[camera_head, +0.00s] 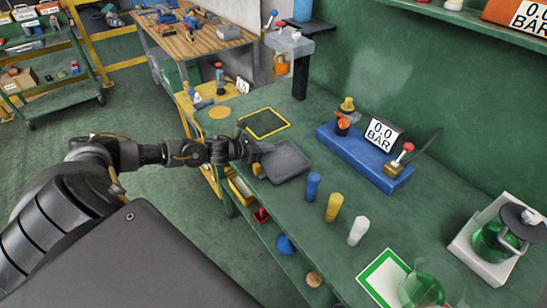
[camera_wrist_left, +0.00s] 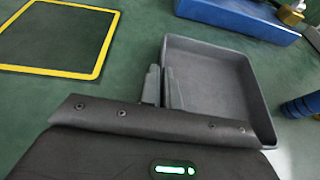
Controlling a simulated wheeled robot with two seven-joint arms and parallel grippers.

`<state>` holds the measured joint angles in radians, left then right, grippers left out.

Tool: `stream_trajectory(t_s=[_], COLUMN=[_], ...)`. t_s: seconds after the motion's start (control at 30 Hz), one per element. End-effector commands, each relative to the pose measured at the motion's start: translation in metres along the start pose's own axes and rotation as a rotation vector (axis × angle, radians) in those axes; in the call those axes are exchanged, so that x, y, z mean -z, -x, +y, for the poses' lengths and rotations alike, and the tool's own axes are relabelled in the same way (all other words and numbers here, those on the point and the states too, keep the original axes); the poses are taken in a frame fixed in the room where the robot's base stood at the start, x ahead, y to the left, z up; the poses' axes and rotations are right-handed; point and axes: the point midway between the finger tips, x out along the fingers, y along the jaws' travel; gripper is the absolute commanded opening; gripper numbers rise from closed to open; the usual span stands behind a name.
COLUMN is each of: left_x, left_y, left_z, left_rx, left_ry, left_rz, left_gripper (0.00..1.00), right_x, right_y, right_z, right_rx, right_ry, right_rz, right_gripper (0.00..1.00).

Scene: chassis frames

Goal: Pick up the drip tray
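The drip tray (camera_head: 286,161) is a shallow dark grey square tray at the near edge of the green bench. In the left wrist view the tray (camera_wrist_left: 212,85) lies to the right, its inside empty. My left gripper (camera_head: 262,152) is at the tray's left side. In the left wrist view its two fingers (camera_wrist_left: 163,90) are close together, one on each side of the tray's left wall, and look shut on it. Whether the tray is clear of the bench cannot be told. My right gripper is out of view.
A yellow-bordered dark square (camera_head: 264,123) is left of the tray. Blue, yellow and white cylinders (camera_head: 333,207) stand to its right. A blue block with a gauge (camera_head: 365,158) is behind. A green-bordered white square (camera_head: 384,277) lies at the near right.

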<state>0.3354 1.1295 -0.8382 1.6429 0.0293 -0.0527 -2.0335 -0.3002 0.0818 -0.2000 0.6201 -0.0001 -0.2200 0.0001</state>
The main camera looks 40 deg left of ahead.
Motion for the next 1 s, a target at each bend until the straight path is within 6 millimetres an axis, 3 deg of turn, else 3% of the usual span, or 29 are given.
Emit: stream_trajectory(t_s=[0.17, 0.33, 0.6, 1.0], left_x=[-0.005, -0.025, -0.063, -0.066], left_y=[0.002, 0.01, 0.082, 0.152], left_z=[0.0, 0.001, -0.014, -0.031], left_rx=[0.0, 0.0, 0.0, -0.001], left_ry=[-0.001, -0.006, -0.009, -0.003], left_rz=[-0.003, -0.006, 0.004, 0.003], left_gripper=[0.0, 0.0, 0.0, 0.0], right_x=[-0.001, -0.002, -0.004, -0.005], right_y=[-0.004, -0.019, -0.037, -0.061], right_z=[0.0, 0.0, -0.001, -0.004], right_rx=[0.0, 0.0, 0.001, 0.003], right_ry=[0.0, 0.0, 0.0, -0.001], right_rz=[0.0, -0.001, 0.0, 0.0], right_gripper=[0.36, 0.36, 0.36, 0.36])
